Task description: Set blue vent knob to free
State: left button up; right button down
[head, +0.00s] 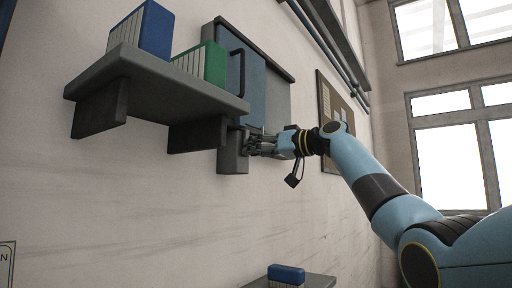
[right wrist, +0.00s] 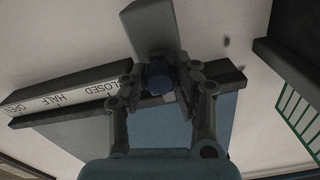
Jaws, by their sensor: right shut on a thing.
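The blue vent knob (right wrist: 157,83) shows in the right wrist view between the fingers of my right gripper (right wrist: 158,74), which is shut on it. Its pointer direction is hidden by the fingers. A pale label strip (right wrist: 60,102) beside it reads CLOSED, HALF and OPEN; the word free is not visible. In the head view my right gripper (head: 252,144) reaches the wall at the grey box (head: 232,163) below the blue panel (head: 252,85); the knob itself cannot be made out there. My left gripper is in neither view.
A grey shelf (head: 150,72) with blue (head: 155,30) and green (head: 213,62) binders juts out left of the panel. A dark handle (head: 238,72) stands out from the panel. A low surface (head: 318,281) with a blue-topped item lies below. The wall between is clear.

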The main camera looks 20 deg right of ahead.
jog(key=shift+f, duration=0.95)
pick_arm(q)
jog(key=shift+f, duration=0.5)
pick_arm(e)
jog(key=c, duration=1)
grip_release()
jog(key=shift+r, duration=0.1)
jog(key=v, duration=1.2)
jog(key=shift+d, duration=0.1)
